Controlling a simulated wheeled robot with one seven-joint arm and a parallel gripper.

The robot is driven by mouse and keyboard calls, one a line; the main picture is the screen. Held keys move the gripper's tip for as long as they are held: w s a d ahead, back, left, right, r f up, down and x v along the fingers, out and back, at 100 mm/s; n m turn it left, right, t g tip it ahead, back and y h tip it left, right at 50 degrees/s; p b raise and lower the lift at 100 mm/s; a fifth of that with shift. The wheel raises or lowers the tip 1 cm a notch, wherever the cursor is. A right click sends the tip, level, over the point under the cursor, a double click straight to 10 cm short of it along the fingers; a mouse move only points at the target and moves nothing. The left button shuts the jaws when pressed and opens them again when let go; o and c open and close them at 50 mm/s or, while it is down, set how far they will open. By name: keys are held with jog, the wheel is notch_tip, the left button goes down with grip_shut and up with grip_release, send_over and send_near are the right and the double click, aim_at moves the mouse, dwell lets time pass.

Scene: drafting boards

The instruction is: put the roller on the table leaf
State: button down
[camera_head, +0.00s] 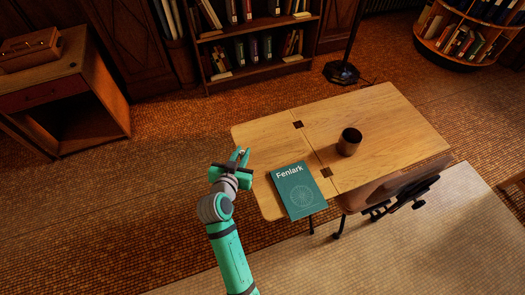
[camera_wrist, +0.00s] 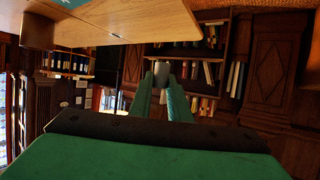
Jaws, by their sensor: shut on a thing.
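My gripper (camera_head: 240,156) is at the left edge of the wooden table in the head view. Its green fingers, also seen in the wrist view (camera_wrist: 163,90), are shut on a small grey cylinder, the roller (camera_wrist: 162,69), at their tips. In the head view the roller is too small and covered to make out clearly. The table leaf (camera_head: 262,150) is the table's left section, joined along a seam with two dark hinges. My gripper looks level with or beside its outer edge; I cannot tell the exact height.
A green book (camera_head: 296,190) labelled Fenlark covers the leaf's near part. A dark cup (camera_head: 349,142) stands on the main tabletop (camera_head: 390,120). A chair (camera_head: 400,187) is at the near right side. The leaf's far part is bare.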

jog(key=d+x, duration=0.1)
jog(key=x, duration=0.5)
send_over(255, 153)
jog(key=s, duration=0.1)
notch_tip(255, 153, down, 5)
jog(key=shift+a, duration=0.15)
jog(key=shift+w+d+f, duration=0.2)
jog(key=shift+w+f, duration=0.2)
jog(key=shift+f, duration=1.7)
jog(key=shift+f, duration=0.1)
jog(key=c, duration=1.7)
grip_release()
jog(key=shift+o, duration=0.2)
